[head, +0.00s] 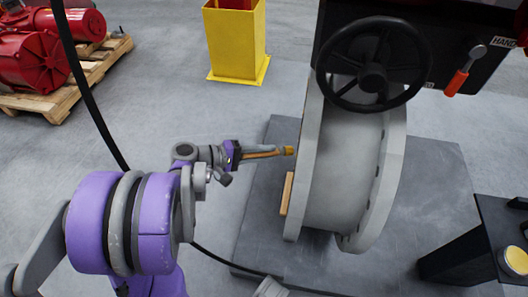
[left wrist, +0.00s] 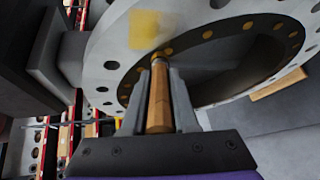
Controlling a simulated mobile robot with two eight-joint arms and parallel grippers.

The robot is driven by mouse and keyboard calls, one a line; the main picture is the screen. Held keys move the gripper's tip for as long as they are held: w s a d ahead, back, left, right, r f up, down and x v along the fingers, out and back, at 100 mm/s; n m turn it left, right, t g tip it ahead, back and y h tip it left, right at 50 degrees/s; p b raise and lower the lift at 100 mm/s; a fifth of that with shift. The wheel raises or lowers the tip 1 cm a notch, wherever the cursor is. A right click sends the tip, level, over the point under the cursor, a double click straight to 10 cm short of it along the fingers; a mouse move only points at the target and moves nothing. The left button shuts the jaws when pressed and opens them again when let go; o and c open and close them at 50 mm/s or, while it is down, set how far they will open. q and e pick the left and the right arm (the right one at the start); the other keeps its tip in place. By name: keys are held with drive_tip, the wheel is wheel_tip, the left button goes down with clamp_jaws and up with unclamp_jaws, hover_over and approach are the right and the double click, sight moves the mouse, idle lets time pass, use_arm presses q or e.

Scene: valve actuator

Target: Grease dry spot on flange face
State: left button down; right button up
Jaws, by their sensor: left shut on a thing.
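The grey valve flange (head: 309,140) stands upright on the right, and its face is seen edge-on in the head view. The left wrist view shows the flange face (left wrist: 108,48) with bolt holes and a dark central opening. A yellowish patch (left wrist: 150,28) lies on the face near the top, and several bolt holes look yellow. My left gripper (head: 240,154) is shut on the wooden handle of a brush (left wrist: 159,100). The brush's yellow tip points at the flange (head: 289,151); whether it touches is unclear. My right gripper is not in view.
A black handwheel (head: 373,64) and an orange-handled lever (head: 457,82) sit above the flange. A wooden block (head: 286,194) is by the flange's lower edge. A pot of yellow grease (head: 515,260) stands at right. A yellow bin (head: 236,42) and red machinery (head: 30,60) stand behind.

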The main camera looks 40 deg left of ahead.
use_arm(q)
drive_tip(key=shift+w+d, duration=0.3)
drive_tip(key=shift+d, duration=0.25)
drive_tip(key=shift+s, duration=0.1)
drive_tip(key=shift+s+d+p, duration=0.75)
drive_tip(key=shift+s+d, duration=1.05)
drive_tip(key=shift+s, duration=1.4)
drive_tip(key=shift+w+a, duration=0.6)
drive_tip(key=shift+w, duration=0.5)
drive_tip(key=shift+w+a, duration=0.65)
drive_tip(key=shift+w, duration=0.5)
drive_tip(key=shift+w+a, duration=0.6)
drive_tip(key=shift+w, duration=0.5)
drive_tip(key=s+a, duration=0.3)
drive_tip(key=a, duration=0.2)
drive_tip(key=shift+a, duration=0.15)
